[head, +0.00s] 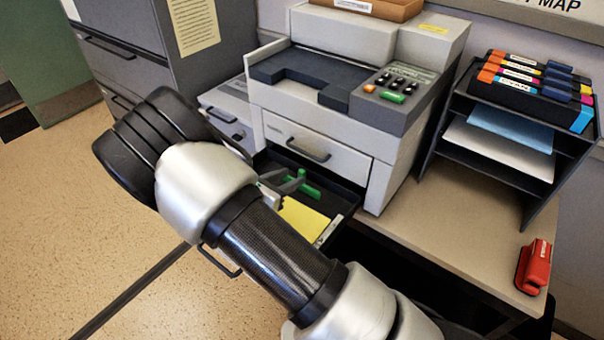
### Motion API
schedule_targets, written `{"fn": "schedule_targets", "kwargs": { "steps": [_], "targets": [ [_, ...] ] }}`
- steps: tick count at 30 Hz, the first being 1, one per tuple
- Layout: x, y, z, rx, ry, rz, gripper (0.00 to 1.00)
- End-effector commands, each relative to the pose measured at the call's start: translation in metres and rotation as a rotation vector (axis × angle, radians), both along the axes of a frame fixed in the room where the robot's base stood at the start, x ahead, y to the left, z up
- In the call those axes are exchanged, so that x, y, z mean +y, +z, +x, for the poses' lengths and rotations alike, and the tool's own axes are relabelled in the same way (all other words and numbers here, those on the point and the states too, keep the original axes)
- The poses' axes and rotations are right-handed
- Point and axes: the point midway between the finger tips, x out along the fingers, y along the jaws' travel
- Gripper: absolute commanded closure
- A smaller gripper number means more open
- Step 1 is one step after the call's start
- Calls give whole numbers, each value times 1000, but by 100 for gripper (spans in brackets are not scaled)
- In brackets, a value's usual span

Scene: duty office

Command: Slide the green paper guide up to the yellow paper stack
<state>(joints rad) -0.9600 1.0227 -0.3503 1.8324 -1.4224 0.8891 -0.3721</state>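The yellow paper stack (303,219) lies in a pulled-out dark tray (345,196) low on the front of a grey copier. The green paper guide (309,191) stands in the tray behind the stack, toward the copier body. A small gap seems to show between guide and stack, partly hidden. My gripper (290,183) is at the left part of the tray, close beside the green guide. My arm hides much of the gripper and the tray's left side. Whether the fingers touch the guide or are parted is unclear.
The copier (330,120) rises right behind the tray. A black shelf rack (465,95) with toner boxes (535,85) and paper stands at right. A red stapler (534,267) lies on the desk (440,215). Grey drawers (120,50) stand at left; the floor (60,220) there is clear.

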Motion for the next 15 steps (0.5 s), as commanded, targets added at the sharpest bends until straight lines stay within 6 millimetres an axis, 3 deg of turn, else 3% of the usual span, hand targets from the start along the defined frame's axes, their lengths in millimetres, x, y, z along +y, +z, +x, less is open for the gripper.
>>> {"fn": "schedule_targets", "kwargs": {
  "steps": [7,15],
  "targets": [
    [-29,-19,33,1,-1,-1,66],
    [-40,-26,47,0,0,0,66]
  ]
}}
